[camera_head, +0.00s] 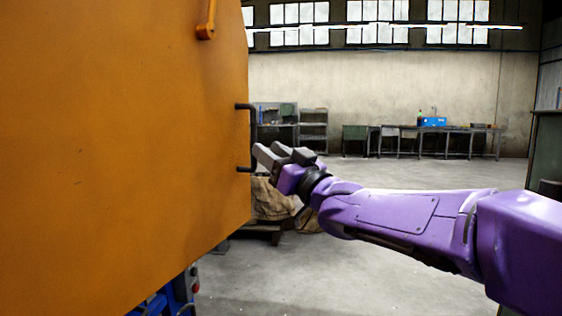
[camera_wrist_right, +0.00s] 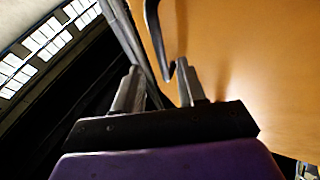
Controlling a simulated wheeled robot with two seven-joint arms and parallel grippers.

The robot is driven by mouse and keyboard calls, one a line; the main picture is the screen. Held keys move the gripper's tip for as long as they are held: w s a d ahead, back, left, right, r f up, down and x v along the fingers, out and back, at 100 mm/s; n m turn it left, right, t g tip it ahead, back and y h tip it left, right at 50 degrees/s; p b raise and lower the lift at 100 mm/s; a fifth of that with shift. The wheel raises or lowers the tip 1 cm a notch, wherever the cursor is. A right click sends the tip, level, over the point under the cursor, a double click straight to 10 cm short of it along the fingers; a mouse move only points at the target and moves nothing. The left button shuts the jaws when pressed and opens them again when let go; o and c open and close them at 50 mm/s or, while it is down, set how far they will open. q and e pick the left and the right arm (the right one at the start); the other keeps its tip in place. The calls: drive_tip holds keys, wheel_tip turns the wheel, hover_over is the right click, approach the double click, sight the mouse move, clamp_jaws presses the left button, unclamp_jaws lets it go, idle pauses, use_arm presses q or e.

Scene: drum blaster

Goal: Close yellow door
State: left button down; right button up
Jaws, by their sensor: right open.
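The yellow door (camera_head: 120,150) is a large orange-yellow panel filling the left of the head view. A black bar handle (camera_head: 253,138) is fixed upright near its right edge. My right gripper (camera_head: 268,155) comes in from the right, with its fingertips at the lower part of the handle. In the right wrist view, my gripper (camera_wrist_right: 158,82) has its two fingers apart, and the dark handle (camera_wrist_right: 152,25) lies just ahead, its end between or just beyond the fingertips; contact cannot be told. The door face (camera_wrist_right: 260,60) is on the right there. My left gripper is not in view.
An orange lever (camera_head: 207,22) is on the door's upper part. Blue machine parts (camera_head: 178,293) show below the door. A pallet with brown sacks (camera_head: 270,205) stands behind the gripper. Workbenches (camera_head: 440,130) line the far wall. Grey floor (camera_head: 350,270) is clear in the middle.

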drive_tip(key=shift+v, duration=2.05)
